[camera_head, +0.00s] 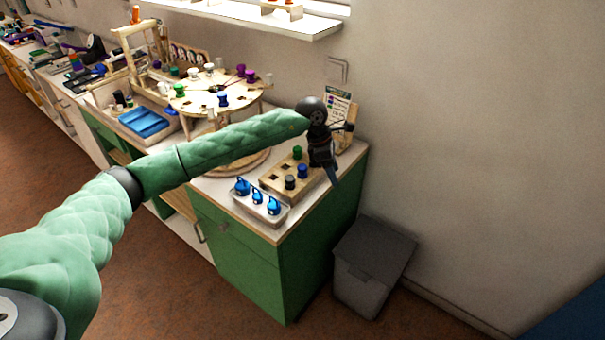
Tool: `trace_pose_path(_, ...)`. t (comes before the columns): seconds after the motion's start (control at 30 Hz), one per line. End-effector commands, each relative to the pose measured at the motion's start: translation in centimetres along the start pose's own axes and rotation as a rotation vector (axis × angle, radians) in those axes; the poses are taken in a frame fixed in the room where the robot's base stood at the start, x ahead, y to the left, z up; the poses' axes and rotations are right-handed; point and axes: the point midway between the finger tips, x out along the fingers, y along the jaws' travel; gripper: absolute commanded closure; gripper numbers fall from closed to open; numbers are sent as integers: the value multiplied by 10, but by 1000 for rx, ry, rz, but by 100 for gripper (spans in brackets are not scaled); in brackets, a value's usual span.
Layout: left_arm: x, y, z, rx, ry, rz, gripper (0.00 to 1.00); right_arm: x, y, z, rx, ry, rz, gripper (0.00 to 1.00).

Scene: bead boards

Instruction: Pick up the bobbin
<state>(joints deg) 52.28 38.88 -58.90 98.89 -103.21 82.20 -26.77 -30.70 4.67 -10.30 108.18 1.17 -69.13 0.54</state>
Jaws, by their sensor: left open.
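My left arm reaches in from the left, and my left gripper (329,176) points down over the right end of the counter, beside a wooden block (271,184). The gripper is open; nothing shows between its fingers. Bobbin-like pieces stand on the block: a green one (297,152), a blue one (302,170) and a dark grey one (290,182). More spool-shaped pieces, purple, green, blue and white, stand on a round wooden board (205,100) farther back. I cannot tell which piece is the task's bobbin. My right gripper is not in view.
A white tray (246,203) with blue pieces (257,196) sits at the counter's front edge. A card stand (339,104) is close behind the gripper against the wall. A grey bin (366,262) stands on the floor to the right. A blue tray (144,121) is farther left.

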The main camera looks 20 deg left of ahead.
Motion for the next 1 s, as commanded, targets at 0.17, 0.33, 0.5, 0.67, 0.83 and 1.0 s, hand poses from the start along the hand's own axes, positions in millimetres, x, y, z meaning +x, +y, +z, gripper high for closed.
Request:
trace_pose_path(0.17, -42, 40, -54, 0, 251, 72, 44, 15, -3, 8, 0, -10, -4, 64)
trace_pose_path(0.33, -62, 54, -78, -10, 361, 96, 44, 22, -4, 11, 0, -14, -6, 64)
trace_pose_path(0.5, -56, 56, -84, -12, 375, 96, 44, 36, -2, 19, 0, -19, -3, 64)
trace_pose_path(0.67, -45, 58, -87, -12, 372, 97, 44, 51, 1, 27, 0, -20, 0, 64)
trace_pose_path(0.83, -39, 58, -89, -11, 372, 96, 44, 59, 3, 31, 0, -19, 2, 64)
trace_pose_path(1.0, -32, 59, -90, -11, 371, 96, 44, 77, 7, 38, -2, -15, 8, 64)
